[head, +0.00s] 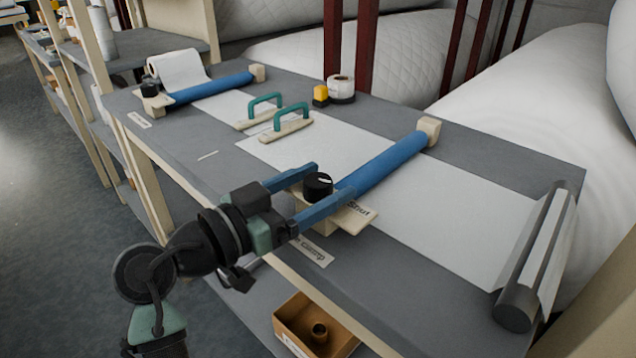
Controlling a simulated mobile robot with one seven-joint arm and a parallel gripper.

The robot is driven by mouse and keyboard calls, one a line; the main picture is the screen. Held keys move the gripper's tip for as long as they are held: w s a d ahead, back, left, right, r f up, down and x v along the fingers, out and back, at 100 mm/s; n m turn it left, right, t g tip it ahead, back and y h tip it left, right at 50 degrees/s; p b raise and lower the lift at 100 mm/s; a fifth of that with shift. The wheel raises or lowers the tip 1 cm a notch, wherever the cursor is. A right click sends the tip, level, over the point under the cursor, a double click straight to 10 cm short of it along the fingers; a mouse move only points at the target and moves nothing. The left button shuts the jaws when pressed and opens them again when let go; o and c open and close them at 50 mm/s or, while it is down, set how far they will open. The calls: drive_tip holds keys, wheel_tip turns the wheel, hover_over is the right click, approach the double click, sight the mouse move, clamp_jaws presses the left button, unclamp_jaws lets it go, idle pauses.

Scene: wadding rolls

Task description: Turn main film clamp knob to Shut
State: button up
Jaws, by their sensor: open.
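A black clamp knob (318,184) with a pale mark on top sits on a cream block at the near end of a blue roller (385,165). A cream plate (350,217) beside it reads "Shut" at its right end. The rest of the plate's lettering is hidden by my gripper. My gripper (335,178) is open, with one blue finger on each side of the knob. I cannot tell whether the fingers touch it. A label (310,251) on the table's front edge reads "clamp" at its end; its start is hidden.
A second black knob (150,90) and blue roller (212,89) stand at the table's far left. Two green-handled tools (287,127) lie mid-table. A tape roll (341,87) and yellow item (321,94) stand behind. A dark roller (530,265) is at right; a cardboard box (290,318) is below.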

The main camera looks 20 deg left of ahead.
drive_tip(key=v, duration=1.3)
drive_tip(key=shift+p, duration=0.3)
drive_tip(key=shift+w, duration=0.1)
drive_tip(key=w+d+r+n+t+y, duration=0.1)
drive_tip(key=w+d+r+n+y, duration=0.15)
drive_tip(key=w+d+r, duration=0.4)
drive_tip(key=w+d+r+t+y, duration=0.35)
drive_tip(key=d+r, duration=0.35)
drive_tip(key=r, duration=0.4)
drive_tip(key=s+d+r+n+t+y+p, duration=0.1)
drive_tip(key=s+d+r+t, duration=0.2)
drive_tip(key=s+d+r, duration=0.35)
drive_tip(key=s+d+r+n+t+y+p, duration=0.1)
drive_tip(key=s+d+r+n+t, duration=0.2)
drive_tip(key=r, duration=0.6)
wheel_tip(320, 180, up, 23)
drive_tip(key=m+p, duration=0.1)
drive_tip(key=p, duration=2.2)
drive_tip(key=shift+s+a+r+t, duration=0.2)
drive_tip(key=shift+s+a+t, duration=0.1)
drive_tip(key=shift+a+t, duration=0.1)
